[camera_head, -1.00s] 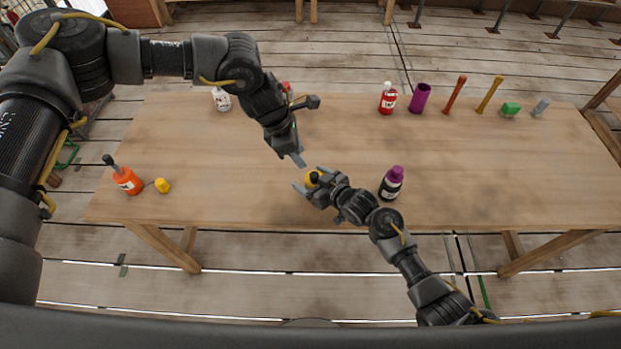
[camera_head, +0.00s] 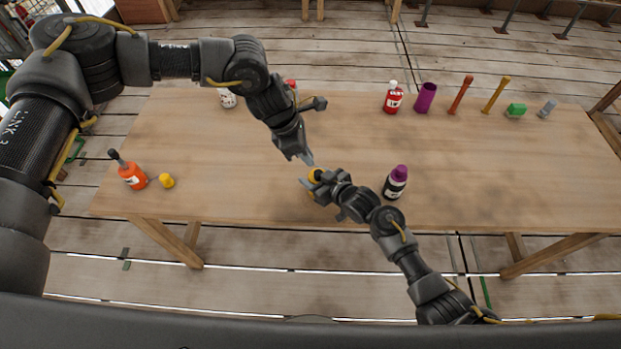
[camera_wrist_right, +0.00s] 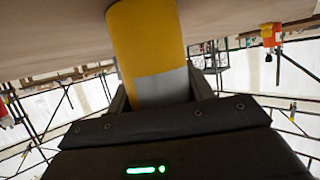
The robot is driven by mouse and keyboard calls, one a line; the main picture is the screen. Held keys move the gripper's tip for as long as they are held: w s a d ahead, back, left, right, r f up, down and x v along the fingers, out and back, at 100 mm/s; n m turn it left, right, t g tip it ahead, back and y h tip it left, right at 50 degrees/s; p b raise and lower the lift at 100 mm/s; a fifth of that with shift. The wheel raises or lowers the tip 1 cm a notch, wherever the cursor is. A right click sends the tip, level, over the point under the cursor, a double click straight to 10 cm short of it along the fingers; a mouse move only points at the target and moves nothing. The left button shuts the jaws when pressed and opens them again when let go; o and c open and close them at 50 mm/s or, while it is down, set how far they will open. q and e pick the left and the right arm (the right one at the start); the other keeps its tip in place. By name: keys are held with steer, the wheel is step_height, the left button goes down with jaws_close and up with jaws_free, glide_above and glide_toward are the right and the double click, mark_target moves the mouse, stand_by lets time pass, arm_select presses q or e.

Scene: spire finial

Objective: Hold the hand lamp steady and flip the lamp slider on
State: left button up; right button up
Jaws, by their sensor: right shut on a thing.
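The hand lamp (camera_head: 314,174) shows as a small yellow patch at the front middle of the table, mostly hidden by my right gripper. In the right wrist view it is a yellow cylinder with a grey lower part (camera_wrist_right: 148,45). My right gripper (camera_head: 312,185) is shut on it, with a finger on each side of the grey part. My left gripper (camera_head: 308,158) points down just above and behind the lamp, its tip close to it; I cannot tell whether they touch or whether its jaws are open. The lamp slider cannot be made out.
On the wooden table (camera_head: 230,170), a dark bottle with a purple cap (camera_head: 395,182) stands right of my right gripper. An orange bottle (camera_head: 132,175) and a yellow piece (camera_head: 167,181) are at the left. A red bottle (camera_head: 393,99) and a purple cup (camera_head: 426,98) stand at the back.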

arm_select(q)
steer(key=s+d+f+h, duration=0.1)
steer(key=s, duration=0.1)
steer(key=s+d+g+h, duration=0.1)
steer(key=s+d, duration=0.1)
steer(key=s+d+f+g+h, duration=0.1)
steer(key=s+d, duration=0.1)
steer(key=shift+s+d+f+n+h, duration=0.1)
steer(key=shift+s+f+n+h, duration=0.1)
steer(key=shift+f+n+h, duration=0.1)
jaws_close()
steer(key=s+d+n+h, duration=0.2)
steer(key=s+n+h, duration=0.25)
steer(key=h, duration=0.25)
steer(key=a+f+n+t+y, duration=0.1)
steer(key=a+f+n+t, duration=0.3)
steer(key=a+n+t, duration=0.3)
steer(key=a+f+n+t, duration=0.4)
steer(key=a+n+t, duration=0.3)
steer(key=a+n, duration=0.3)
steer(key=n, duration=0.3)
steer(key=shift+a+y, duration=0.4)
steer(key=shift+d, duration=0.1)
